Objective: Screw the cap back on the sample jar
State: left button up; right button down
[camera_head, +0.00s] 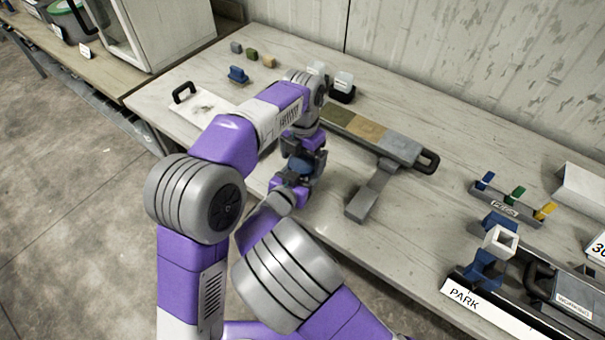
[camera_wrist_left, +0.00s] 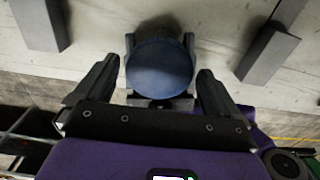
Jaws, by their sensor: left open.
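A round blue cap (camera_wrist_left: 160,68) faces me in the left wrist view; in the head view it is a small blue patch (camera_head: 302,166) between the two grippers. My left gripper (camera_wrist_left: 158,76) is open, one finger on each side of the cap with gaps. It comes down from above in the head view (camera_head: 305,150). My right gripper (camera_head: 289,188) is below, its dark fingers flanking the cap closely in the wrist view (camera_wrist_left: 160,102). It appears shut on the sample jar, whose body is hidden under the cap. Whether the cap is seated cannot be seen.
A long tray (camera_head: 375,132) with coloured core sections and a dark handle lies behind the grippers, with a grey block (camera_head: 372,195) before it. A rack of coloured pegs (camera_head: 505,205) and a PARK-labelled holder (camera_head: 465,297) stand right. A white board (camera_head: 205,103) lies left.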

pick_arm(q)
jog(key=shift+c, duration=0.2)
jog(key=c, duration=1.1)
jog(key=shift+o, duration=0.2)
jog(key=m, duration=0.6)
jog(key=shift+m, duration=0.3)
jog(key=o, duration=1.2)
jog(key=shift+c, duration=0.2)
jog(key=shift+s+d, duration=0.1)
